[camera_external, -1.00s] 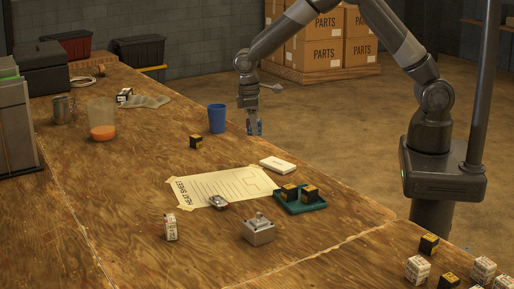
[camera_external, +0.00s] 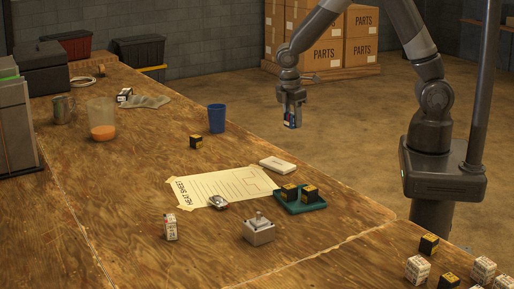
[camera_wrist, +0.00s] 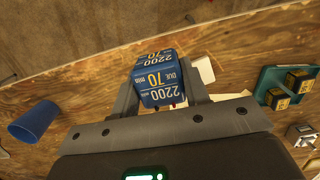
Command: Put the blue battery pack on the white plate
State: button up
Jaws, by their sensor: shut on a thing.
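My gripper (camera_external: 292,112) is shut on the blue battery pack (camera_wrist: 160,80). The pack has white "2200" and "70" lettering on its faces and sits between the two fingers in the wrist view. The white plate (camera_external: 278,164) is small, flat and bare, and lies near the table's right edge. In the external view my gripper is above and a little right of it. In the wrist view a white piece (camera_wrist: 205,70) shows partly hidden behind the right finger.
A green tray (camera_external: 303,207) with two black and yellow packs stands just in front of the plate. The taped heat sheet (camera_external: 222,189) lies left of it. A blue cup (camera_external: 217,118) and a black and yellow pack (camera_external: 196,142) stand farther back. A metal box (camera_external: 258,232) stands nearer.

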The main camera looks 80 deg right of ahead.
send_over(279, 163)
jog(key=f, duration=0.5)
jog(key=shift+w+f, duration=0.15)
jog(key=shift+w, duration=0.1)
jog(key=shift+f, duration=2)
jog(key=o, duration=1.1)
jog(key=shift+f, duration=0.15)
jog(key=shift+o, duration=0.2)
